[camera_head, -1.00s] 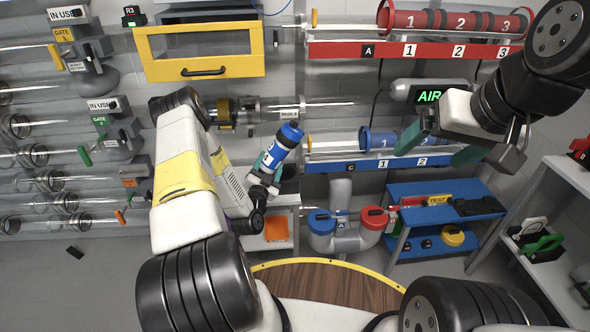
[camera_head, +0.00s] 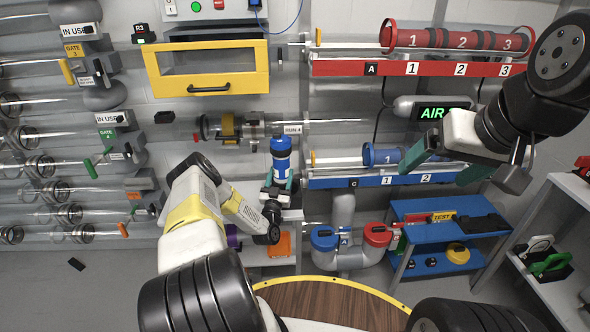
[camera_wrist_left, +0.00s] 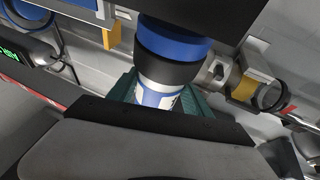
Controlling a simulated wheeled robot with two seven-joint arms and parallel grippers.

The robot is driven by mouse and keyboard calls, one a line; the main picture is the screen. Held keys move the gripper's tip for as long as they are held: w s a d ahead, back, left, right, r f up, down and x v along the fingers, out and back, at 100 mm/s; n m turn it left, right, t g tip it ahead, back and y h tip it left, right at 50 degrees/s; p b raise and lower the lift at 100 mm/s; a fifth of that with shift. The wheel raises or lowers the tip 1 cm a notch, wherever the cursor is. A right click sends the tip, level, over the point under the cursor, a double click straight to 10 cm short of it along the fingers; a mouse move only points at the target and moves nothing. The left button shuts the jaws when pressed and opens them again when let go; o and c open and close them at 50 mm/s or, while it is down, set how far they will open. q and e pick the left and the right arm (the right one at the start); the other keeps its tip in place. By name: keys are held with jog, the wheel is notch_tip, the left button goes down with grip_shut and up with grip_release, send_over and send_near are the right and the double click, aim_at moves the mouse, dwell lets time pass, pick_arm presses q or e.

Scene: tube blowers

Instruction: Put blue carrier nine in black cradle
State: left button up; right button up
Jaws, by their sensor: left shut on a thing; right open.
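A blue carrier (camera_head: 281,148) with black and white bands is held nearly upright by my left gripper (camera_head: 279,184), left of the blue rack. It also shows close up in the left wrist view (camera_wrist_left: 172,45), between the teal fingers (camera_wrist_left: 155,98). Its number is not readable. My left gripper is shut on its lower part. My right gripper (camera_head: 447,163) is open and empty, in front of the blue rack at the right. A low black holder (camera_head: 483,224) lies on the blue bench's top; I cannot tell whether it is the black cradle.
A blue rack (camera_head: 350,182) holds a blue carrier (camera_head: 383,155), below a red rack (camera_head: 340,68) with red carriers. A blue bench (camera_head: 420,210) stands right of grey pipes with blue and red collars (camera_head: 378,234). A yellow-framed box (camera_head: 208,72) hangs at upper left. A white shelf (camera_head: 565,205) stands at right.

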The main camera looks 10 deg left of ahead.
pick_arm(q)
jog(key=shift+w+d, duration=0.4)
jog(key=shift+w, duration=0.25)
jog(key=f, duration=0.3)
jog(key=shift+w+d, duration=0.2)
jog(key=shift+w, duration=0.1)
jog(key=shift+f, duration=0.35)
jog(key=shift+f, duration=0.2)
jog(key=shift+f, duration=0.4)
jog(key=o, duration=1.6)
jog(key=shift+o, duration=0.2)
